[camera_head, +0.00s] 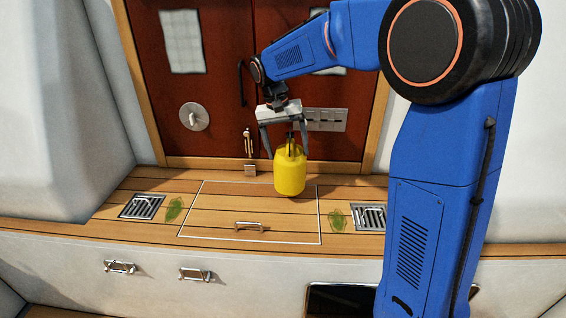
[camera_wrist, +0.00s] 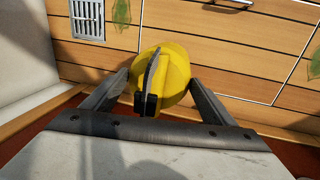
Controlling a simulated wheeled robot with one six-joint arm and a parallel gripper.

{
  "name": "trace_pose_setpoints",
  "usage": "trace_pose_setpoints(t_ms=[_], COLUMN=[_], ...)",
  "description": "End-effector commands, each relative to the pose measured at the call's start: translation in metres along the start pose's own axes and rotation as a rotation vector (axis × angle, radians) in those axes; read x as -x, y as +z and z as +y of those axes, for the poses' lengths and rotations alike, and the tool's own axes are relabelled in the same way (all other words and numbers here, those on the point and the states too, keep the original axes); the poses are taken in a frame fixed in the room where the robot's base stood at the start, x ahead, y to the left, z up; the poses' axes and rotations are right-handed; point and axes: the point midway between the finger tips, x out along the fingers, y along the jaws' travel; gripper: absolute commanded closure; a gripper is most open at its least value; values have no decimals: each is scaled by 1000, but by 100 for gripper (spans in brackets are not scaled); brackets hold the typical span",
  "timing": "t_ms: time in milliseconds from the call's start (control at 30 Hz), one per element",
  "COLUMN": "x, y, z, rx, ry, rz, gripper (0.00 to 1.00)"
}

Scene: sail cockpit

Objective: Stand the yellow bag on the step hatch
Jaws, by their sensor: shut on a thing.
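The yellow bag (camera_head: 289,175) hangs upright below my gripper (camera_head: 287,155), which is shut on it with one finger on each side of its upper part. A dark strap or handle stands up from its top between the fingers. In the wrist view the yellow bag (camera_wrist: 177,78) sits between the fingertips of my gripper (camera_wrist: 160,84). The step hatch (camera_head: 225,210) is a white-outlined panel in the wooden step with a metal handle. The bag appears over its back right part. Whether the bag's bottom touches the wood cannot be told.
Metal grates flank the hatch, left (camera_head: 142,206) and right (camera_head: 370,217). A green leaf lies beside each, left (camera_head: 174,209) and right (camera_head: 337,218). Red-brown doors (camera_head: 220,90) with a latch (camera_head: 249,145) stand close behind. The front of the hatch is clear.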

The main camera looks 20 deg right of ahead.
Motion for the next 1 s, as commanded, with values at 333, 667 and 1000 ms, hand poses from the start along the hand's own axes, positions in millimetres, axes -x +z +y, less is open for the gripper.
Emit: trace_pose_setpoints(t_ms=[333,667,1000], x=[-24,-46,-48], y=[0,-1,0], z=[-5,-9,-10], rx=[-1,-1,-1], ry=[0,-1,-1], rz=[1,2,2], gripper=[79,79,2])
